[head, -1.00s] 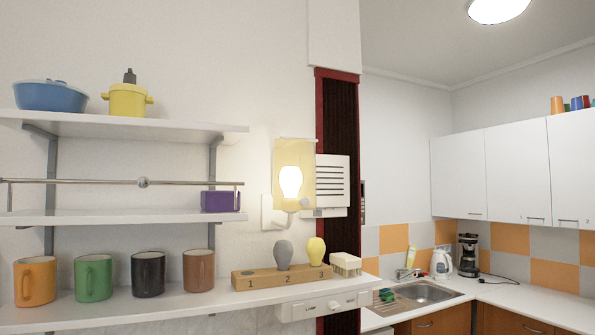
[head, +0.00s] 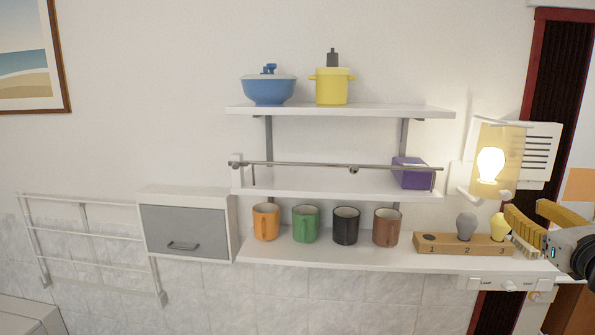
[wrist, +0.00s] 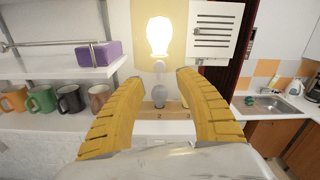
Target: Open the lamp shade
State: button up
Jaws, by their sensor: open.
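The lamp shade (head: 488,135) is a pale yellow see-through panel on the wall at the right of the head view, in front of a glowing bulb (head: 490,165). In the wrist view the lit bulb (wrist: 159,36) and the yellow shade (wrist: 180,47) are straight ahead, beyond the fingertips. My gripper (head: 526,212) has yellow ribbed fingers and is at the right edge of the head view, below and right of the lamp. In the wrist view my gripper (wrist: 158,80) is open with nothing between its fingers, apart from the shade.
A wooden numbered block (head: 465,245) holds a grey bulb (head: 466,226) and a yellow bulb (head: 500,226) on the lower shelf, close to my gripper. Several mugs stand left of it. A purple box (head: 411,173) sits on the middle shelf. A vented white box (head: 538,150) is beside the lamp.

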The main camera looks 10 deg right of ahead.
aim_at(507, 196)
jog(key=x, duration=0.8)
jog(key=shift+p, duration=0.4)
jog(key=shift+a, duration=0.1)
grip_shut()
